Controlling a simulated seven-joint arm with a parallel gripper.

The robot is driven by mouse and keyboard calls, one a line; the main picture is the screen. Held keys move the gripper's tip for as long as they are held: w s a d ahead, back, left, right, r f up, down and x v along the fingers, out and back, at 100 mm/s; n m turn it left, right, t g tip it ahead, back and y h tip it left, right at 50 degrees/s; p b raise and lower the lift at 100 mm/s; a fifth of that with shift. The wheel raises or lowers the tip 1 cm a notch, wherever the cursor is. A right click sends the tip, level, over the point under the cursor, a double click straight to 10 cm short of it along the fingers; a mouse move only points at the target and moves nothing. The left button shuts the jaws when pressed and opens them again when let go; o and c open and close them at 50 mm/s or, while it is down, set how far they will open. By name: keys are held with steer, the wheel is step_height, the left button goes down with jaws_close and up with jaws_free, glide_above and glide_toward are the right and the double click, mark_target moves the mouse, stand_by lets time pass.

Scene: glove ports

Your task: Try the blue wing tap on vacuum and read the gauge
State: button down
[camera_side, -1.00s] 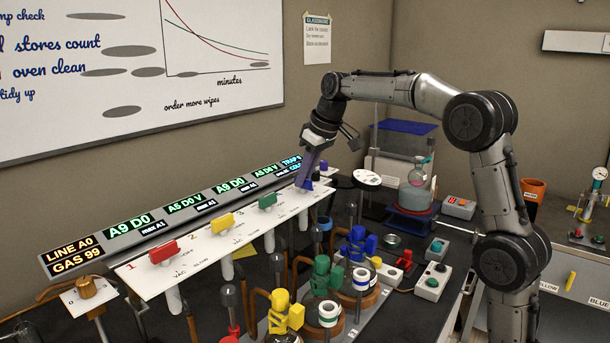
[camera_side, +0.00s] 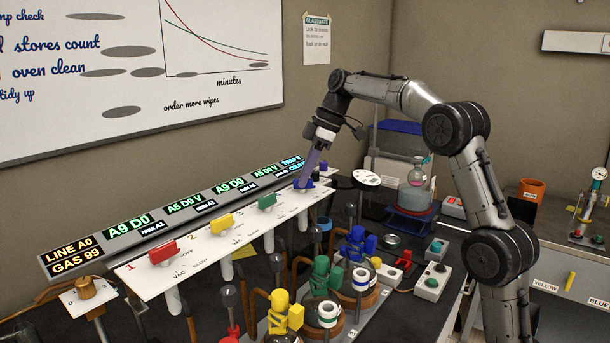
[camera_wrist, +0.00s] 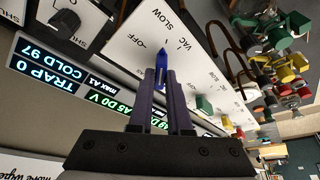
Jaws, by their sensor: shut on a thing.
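The blue wing tap (camera_side: 303,183) is at the far right end of the white tap panel (camera_side: 205,243). My gripper (camera_side: 305,176) reaches down to it from above and is shut on it. In the wrist view the blue tap (camera_wrist: 165,54) shows between my fingertips (camera_wrist: 160,72). Its narrow end points up the picture, between the OFF and VAC marks.
Red (camera_side: 162,252), yellow (camera_side: 222,223) and green (camera_side: 267,202) taps sit along the same panel. Glassware with coloured clamps (camera_side: 320,275) crowds the bench in front. A flask on a stand (camera_side: 415,195) is at the back right. A whiteboard (camera_side: 140,75) hangs behind.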

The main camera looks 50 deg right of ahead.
steer(key=n+g+y, duration=0.1)
steer(key=n, duration=0.3)
steer(key=shift+w+d+n, duration=0.1)
steer(key=shift+n, duration=0.2)
steer(key=n+g, duration=0.2)
steer(key=n, duration=0.2)
steer(key=shift+w+n, duration=0.1)
steer(key=shift+n, duration=0.2)
steer(key=c, duration=0.9)
jaws_free()
steer(key=shift+o, duration=0.2)
steer(key=shift+y, duration=0.3)
